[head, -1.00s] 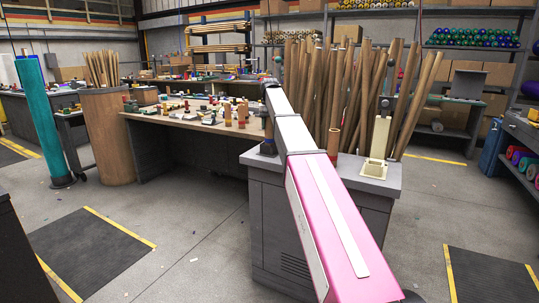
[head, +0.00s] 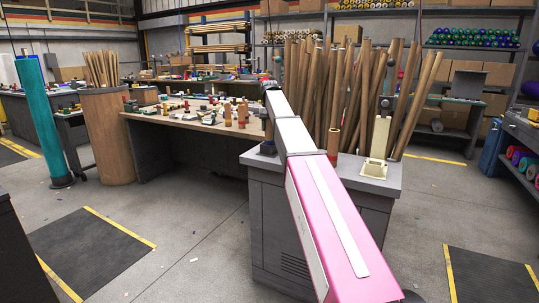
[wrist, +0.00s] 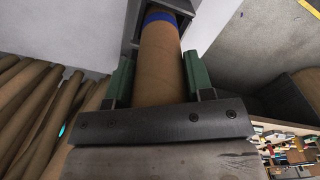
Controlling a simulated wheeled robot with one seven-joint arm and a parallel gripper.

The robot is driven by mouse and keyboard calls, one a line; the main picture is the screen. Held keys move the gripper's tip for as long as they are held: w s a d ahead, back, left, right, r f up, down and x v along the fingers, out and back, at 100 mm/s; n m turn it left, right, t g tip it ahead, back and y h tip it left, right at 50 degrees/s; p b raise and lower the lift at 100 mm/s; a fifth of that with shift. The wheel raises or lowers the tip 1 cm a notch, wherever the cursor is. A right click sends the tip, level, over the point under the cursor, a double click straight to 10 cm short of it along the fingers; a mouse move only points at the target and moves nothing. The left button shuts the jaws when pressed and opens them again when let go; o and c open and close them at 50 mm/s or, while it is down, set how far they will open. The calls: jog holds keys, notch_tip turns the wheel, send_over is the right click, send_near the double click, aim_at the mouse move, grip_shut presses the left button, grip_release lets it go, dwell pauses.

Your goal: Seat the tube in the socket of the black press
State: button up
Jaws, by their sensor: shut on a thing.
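In the wrist view my gripper (wrist: 159,78) has its two green fingers closed on either side of a brown cardboard tube (wrist: 160,60). The tube has a blue band near its far end. That end is at a dark grey frame (wrist: 134,28), which looks like part of the black press; I cannot tell whether it is inside the socket. In the head view the black press (head: 268,148) shows as a dark shape on the left of the grey cabinet top, partly hidden by my arm. My gripper and the held tube cannot be made out there.
A cream press (head: 376,160) stands on the right of the grey cabinet (head: 388,184). A tube with a red band (head: 333,146) stands between, partly behind my arm. Many long brown tubes (head: 340,90) lean behind. A wooden workbench (head: 190,121) with small items is at left.

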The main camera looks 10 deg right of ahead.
jog(key=shift+f, duration=0.7)
dwell(0.9)
jog(key=o, duration=1.1)
jog(key=shift+c, duration=0.9)
jog(key=shift+c, duration=0.8)
jog(key=o, duration=0.6)
